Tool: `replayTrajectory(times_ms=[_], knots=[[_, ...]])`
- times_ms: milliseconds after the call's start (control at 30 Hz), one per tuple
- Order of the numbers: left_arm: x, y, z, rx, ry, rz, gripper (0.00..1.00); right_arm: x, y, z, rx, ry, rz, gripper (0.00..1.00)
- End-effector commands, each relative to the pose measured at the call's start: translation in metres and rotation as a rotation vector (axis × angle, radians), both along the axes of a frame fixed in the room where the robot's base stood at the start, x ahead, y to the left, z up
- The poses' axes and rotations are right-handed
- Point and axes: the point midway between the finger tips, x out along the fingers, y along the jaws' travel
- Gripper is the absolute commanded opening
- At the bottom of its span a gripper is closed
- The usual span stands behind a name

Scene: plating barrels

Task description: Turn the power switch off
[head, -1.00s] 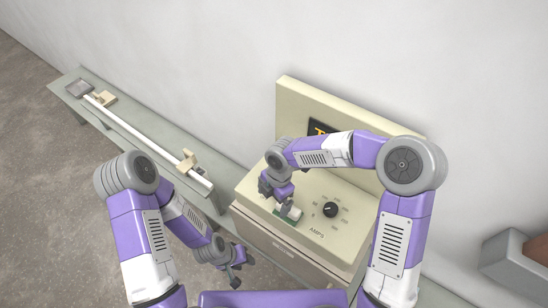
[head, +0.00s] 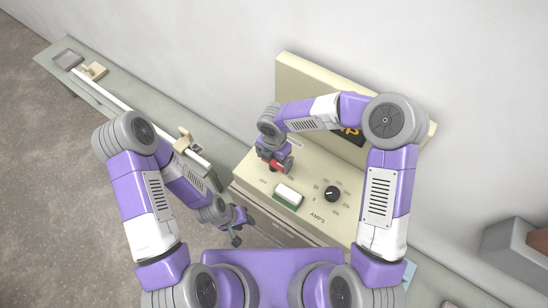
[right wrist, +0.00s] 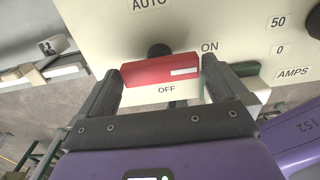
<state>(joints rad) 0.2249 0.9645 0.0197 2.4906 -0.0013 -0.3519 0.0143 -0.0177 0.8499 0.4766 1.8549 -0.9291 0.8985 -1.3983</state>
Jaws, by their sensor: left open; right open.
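The red power switch handle (right wrist: 160,71) lies level in the right wrist view, its white mark at the right end beside the ON label (right wrist: 210,47). The OFF label (right wrist: 166,89) is below it and AUTO (right wrist: 149,3) above. My right gripper (right wrist: 163,72) is open, one finger at each end of the handle; I cannot tell whether they touch it. In the head view the handle (head: 273,164) shows partly under my right gripper (head: 274,160). My left gripper (head: 236,234) is open and empty, low beside the cabinet front.
A green and white block (head: 288,196) sits on the cream panel (head: 316,230), beside a black AMPS dial (head: 332,194). A dark display (head: 350,134) on the backboard is partly hidden by my right arm. A grey bench with a white rail (head: 110,95) runs left.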

Motion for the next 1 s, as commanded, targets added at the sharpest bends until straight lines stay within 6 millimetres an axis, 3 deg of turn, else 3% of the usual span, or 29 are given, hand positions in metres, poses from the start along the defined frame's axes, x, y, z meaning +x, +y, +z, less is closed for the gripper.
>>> replayTrajectory(times_ms=[167,433,767,1000], knots=[[0.0,0.0,0.0,0.0,0.0,0.0,0.43,0.0,0.0,0.0,0.0,0.0,0.0,1.0],[0.0,0.0,0.0,0.0,0.0,0.0,0.43,0.0,0.0,0.0,0.0,0.0,-0.001,0.61],[0.0,0.0,-0.005,0.0,0.0,0.0,0.43,0.001,0.0,0.0,0.0,-0.003,-0.05,0.61],[0.0,0.0,-0.016,0.0,0.0,0.0,0.43,0.001,0.0,-0.001,0.0,-0.004,-0.201,0.61]])
